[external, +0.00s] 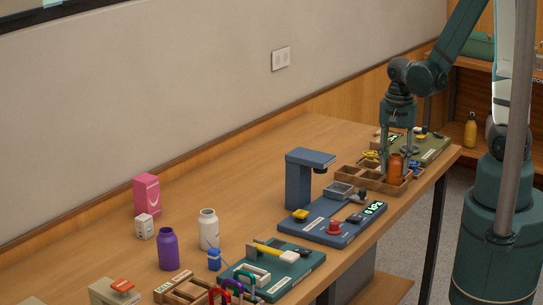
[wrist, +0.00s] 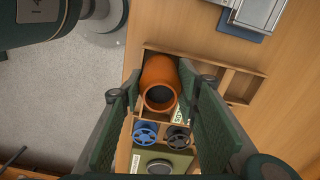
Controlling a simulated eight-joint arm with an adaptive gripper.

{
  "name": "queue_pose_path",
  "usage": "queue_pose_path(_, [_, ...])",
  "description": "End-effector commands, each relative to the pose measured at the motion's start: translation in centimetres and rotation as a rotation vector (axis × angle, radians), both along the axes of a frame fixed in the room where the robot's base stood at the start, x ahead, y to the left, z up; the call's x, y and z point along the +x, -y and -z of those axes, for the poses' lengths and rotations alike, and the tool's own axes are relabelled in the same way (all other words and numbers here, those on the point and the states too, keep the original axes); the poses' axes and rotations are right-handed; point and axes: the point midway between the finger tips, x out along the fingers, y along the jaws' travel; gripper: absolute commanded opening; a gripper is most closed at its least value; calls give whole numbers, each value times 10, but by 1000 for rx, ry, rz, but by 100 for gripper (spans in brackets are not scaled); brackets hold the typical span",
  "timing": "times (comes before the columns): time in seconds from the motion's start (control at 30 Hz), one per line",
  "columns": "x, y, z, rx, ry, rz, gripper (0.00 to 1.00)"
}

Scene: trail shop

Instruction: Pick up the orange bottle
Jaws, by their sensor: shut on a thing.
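The orange bottle (external: 394,168) is at the far right of the table, by the divided wooden tray (external: 353,178). My gripper (external: 397,160) points down with its fingers on either side of the bottle and is shut on it. In the wrist view the orange bottle (wrist: 158,72) shows its dark round mouth between the two fingers of my gripper (wrist: 160,84). The wooden tray (wrist: 238,82) lies under and beside it. I cannot tell whether the bottle touches the tray or hangs just above it.
A blue stand (external: 299,182) on a blue board is left of the tray. A green board (external: 432,150) lies behind it. A purple bottle (external: 168,250), a white bottle (external: 208,230) and a pink box (external: 146,196) stand at left.

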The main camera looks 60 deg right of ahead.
Motion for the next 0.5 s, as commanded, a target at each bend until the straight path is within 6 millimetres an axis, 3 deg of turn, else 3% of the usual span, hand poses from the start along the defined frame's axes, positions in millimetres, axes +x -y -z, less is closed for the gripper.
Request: queue_pose_path(0.5, [0, 0, -52, 0, 0, 0, 17])
